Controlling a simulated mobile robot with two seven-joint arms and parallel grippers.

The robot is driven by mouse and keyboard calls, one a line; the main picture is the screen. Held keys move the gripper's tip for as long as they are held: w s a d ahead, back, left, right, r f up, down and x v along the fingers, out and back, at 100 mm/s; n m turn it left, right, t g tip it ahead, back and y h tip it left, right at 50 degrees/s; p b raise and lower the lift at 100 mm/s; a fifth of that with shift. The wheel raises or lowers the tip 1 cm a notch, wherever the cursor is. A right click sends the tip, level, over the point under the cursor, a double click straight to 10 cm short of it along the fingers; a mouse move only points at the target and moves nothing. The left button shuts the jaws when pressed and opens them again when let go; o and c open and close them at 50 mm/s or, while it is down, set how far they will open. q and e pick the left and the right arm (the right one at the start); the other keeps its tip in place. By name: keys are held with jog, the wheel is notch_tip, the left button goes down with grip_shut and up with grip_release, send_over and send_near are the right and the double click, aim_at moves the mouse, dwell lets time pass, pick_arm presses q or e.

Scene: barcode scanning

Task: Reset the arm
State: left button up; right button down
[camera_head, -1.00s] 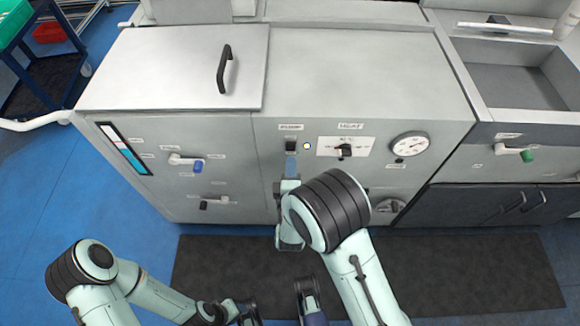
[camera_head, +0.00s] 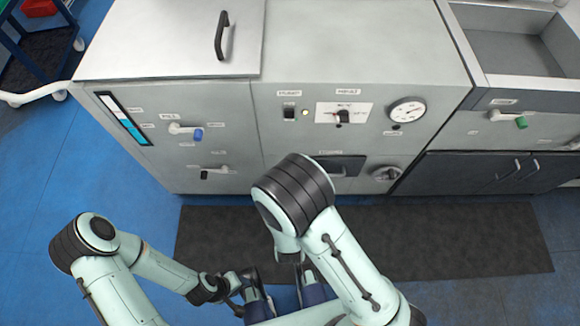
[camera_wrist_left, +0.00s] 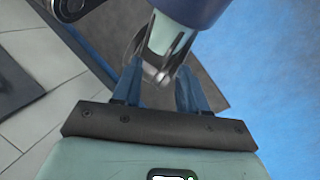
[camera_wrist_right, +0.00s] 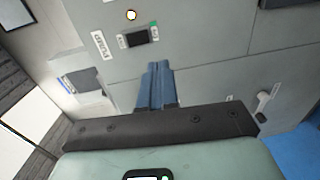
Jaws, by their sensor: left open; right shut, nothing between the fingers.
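My left arm (camera_head: 130,260) comes in from the left, low in the head view. Its gripper (camera_wrist_left: 160,88) is open in the left wrist view, with two blue fingers apart and a grey and blue part of my own body just beyond them. My right arm (camera_head: 340,255) is bent in front of the machine, its dark ringed joint (camera_head: 293,195) over the front panel. The right gripper (camera_wrist_right: 157,68) is shut and empty in the right wrist view, facing the panel below the dark switch (camera_wrist_right: 138,36). In the head view its fingers are hidden behind the arm.
The grey machine front (camera_head: 225,135) carries the switch (camera_head: 289,114), a lit lamp (camera_head: 306,113), a heat knob (camera_head: 343,116), a dial gauge (camera_head: 407,110) and valve handles (camera_head: 187,130). A dark mat (camera_head: 450,245) lies on the blue floor. An open sink (camera_head: 510,50) is at the right.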

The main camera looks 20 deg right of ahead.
dwell(0.3)
jog(key=s+d+f+m+g+y+p, duration=0.3)
jog(key=s+d+f+m+g+p, duration=0.2)
jog(key=s+f+m+g+p, duration=0.65)
pick_arm(q)
notch_tip(320, 180, up, 13)
jog(key=g+p, duration=0.1)
jog(key=p, duration=0.1)
jog(key=shift+d, duration=0.15)
pick_arm(e)
jog(key=s+a+m+g+y, duration=0.3)
jog(key=s+m+g+y, duration=0.2)
jog(key=s, duration=0.6)
jog(key=shift+a+f+m+g, duration=0.15)
jog(key=shift+f+m+g, duration=0.25)
jog(key=shift+m, duration=0.75)
pick_arm(q)
jog(key=shift+s+r, duration=0.1)
jog(key=shift+s, duration=0.05)
pick_arm(e)
jog(key=shift+r, duration=0.1)
